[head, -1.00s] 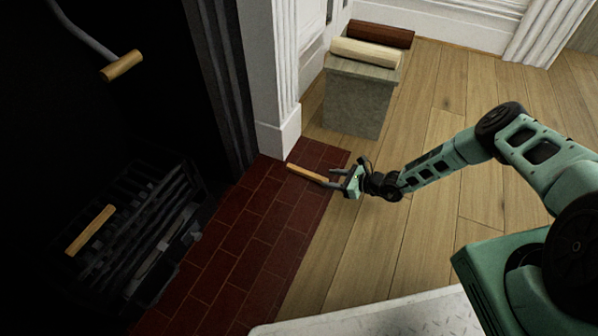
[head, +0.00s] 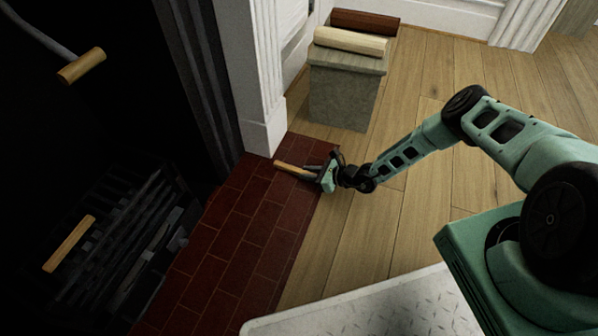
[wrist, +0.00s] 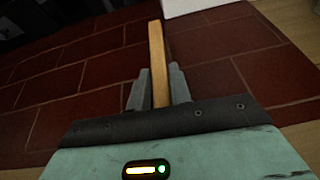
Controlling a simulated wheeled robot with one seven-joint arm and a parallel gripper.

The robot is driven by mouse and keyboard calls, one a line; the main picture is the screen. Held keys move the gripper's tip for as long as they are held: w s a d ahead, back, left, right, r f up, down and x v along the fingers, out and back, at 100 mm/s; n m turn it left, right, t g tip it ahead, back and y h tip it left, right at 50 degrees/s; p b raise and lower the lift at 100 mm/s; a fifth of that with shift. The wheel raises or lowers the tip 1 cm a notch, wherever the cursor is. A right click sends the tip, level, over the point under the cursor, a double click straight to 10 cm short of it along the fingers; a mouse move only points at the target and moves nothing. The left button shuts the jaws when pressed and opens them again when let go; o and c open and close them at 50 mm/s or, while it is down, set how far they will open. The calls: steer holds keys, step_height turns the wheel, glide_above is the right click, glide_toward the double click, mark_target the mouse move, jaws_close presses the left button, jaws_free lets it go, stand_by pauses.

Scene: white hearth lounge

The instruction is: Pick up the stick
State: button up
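The stick (head: 288,168) is a thin, light-brown wooden piece low over the red brick hearth, near the foot of the white fireplace column. My gripper (head: 311,171) is at its right end, and its fingers are close together there. In the wrist view, the stick (wrist: 157,50) runs forward from between the two grey fingers of my gripper (wrist: 159,75), one against each side. The far end sticks out past the fingertips. The near end is hidden by the gripper body. Whether the stick still touches the bricks, I cannot tell.
A stone block (head: 345,92) with a pale log (head: 350,41) on it stands behind my gripper, near a dark red log (head: 364,22). Another light wooden piece (head: 69,243) lies on the dark grate at left.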

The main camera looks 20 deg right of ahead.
jaws_close()
step_height(320, 180, up, 10)
steer(key=p, duration=0.7)
steer(key=shift+r, duration=0.1)
